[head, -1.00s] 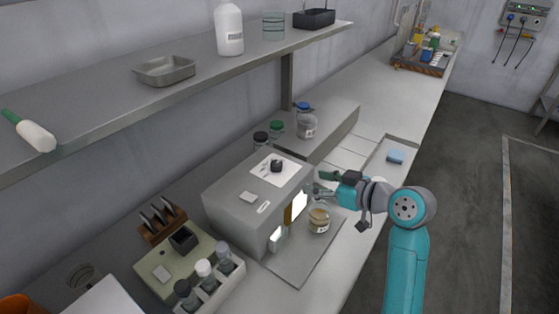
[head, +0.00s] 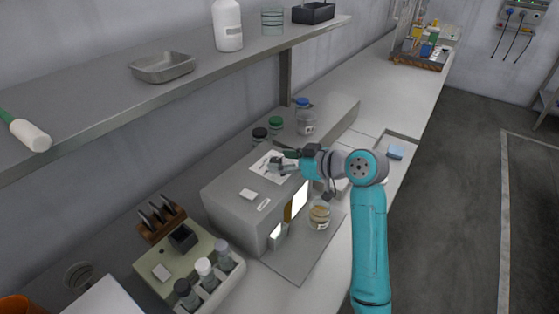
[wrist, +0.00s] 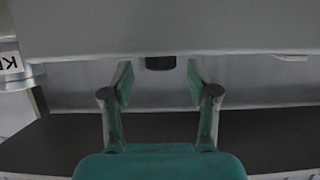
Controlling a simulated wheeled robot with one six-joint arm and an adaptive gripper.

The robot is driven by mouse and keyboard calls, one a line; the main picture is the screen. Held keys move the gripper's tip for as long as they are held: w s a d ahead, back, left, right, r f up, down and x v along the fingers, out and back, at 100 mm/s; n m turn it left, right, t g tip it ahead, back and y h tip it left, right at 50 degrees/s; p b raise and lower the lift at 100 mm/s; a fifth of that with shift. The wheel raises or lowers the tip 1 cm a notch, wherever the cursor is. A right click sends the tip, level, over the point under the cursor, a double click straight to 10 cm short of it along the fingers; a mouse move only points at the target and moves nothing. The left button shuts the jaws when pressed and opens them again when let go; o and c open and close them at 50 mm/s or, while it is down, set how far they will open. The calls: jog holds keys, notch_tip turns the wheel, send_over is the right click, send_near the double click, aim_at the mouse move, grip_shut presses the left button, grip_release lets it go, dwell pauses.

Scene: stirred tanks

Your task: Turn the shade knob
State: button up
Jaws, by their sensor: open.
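The shade knob (wrist: 160,63) is a small dark block on a grey box. In the wrist view it shows between the two fingertips of my gripper (wrist: 160,78), slightly ahead of them, with gaps on both sides. In the head view my gripper (head: 281,162) is over the far right part of the box top (head: 232,186), at the white marked card (head: 258,168). There the gripper covers the knob. The gripper is open and empty; I see no contact with the knob.
A beaker (head: 319,213) stands before the box's lit opening. Jars with coloured lids (head: 276,124) stand behind the box. A shelf (head: 100,100) overhangs the bench at the left. A vial rack (head: 208,283) is at the near left.

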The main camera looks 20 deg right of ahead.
jog(key=shift+x, duration=0.8)
grip_shut()
jog(key=shift+s+m+h, duration=0.1)
jog(key=shift+m+h, duration=0.2)
jog(key=shift+a+m+t+h, duration=0.2)
jog(key=shift+m+t+h, duration=0.5)
jog(key=shift+m+h, duration=0.2)
jog(key=shift+a+m+t+h, duration=0.1)
jog(key=shift+m+t+h, duration=0.5)
jog(key=shift+m+h, duration=1.3)
jog(key=shift+h, duration=0.3)
